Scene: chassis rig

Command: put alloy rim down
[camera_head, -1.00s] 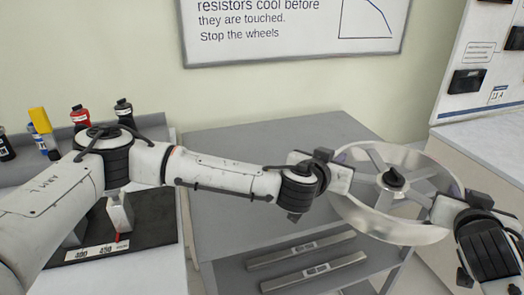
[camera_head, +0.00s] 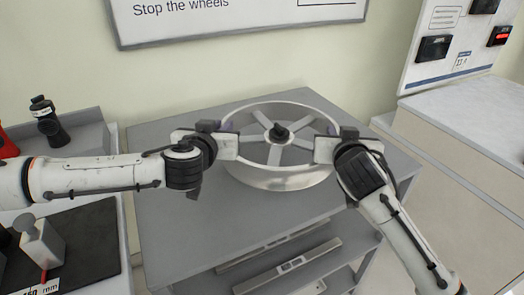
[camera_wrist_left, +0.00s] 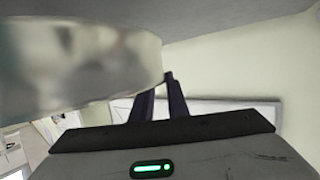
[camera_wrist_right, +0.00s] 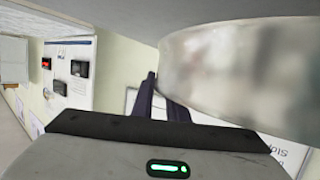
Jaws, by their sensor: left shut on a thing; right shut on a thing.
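The alloy rim (camera_head: 278,178), a silver ring with grey spokes and a dark hub, is level over the grey cabinet top (camera_head: 190,235). I cannot tell for sure whether its underside touches the top. My left gripper (camera_head: 236,137) is shut on the rim's left edge, and my right gripper (camera_head: 324,137) is shut on its right edge. In the left wrist view the rim wall (camera_wrist_left: 80,65) is beside the dark fingers (camera_wrist_left: 158,98). In the right wrist view the rim wall (camera_wrist_right: 230,75) is beside the fingers (camera_wrist_right: 165,98).
Below the cabinet top is a shelf with metal bars (camera_head: 290,265). A workbench with a black mat (camera_head: 85,245) and a dark bottle (camera_head: 48,122) stands at left. A pale counter (camera_head: 470,130) is at right. The cabinet top's front left is clear.

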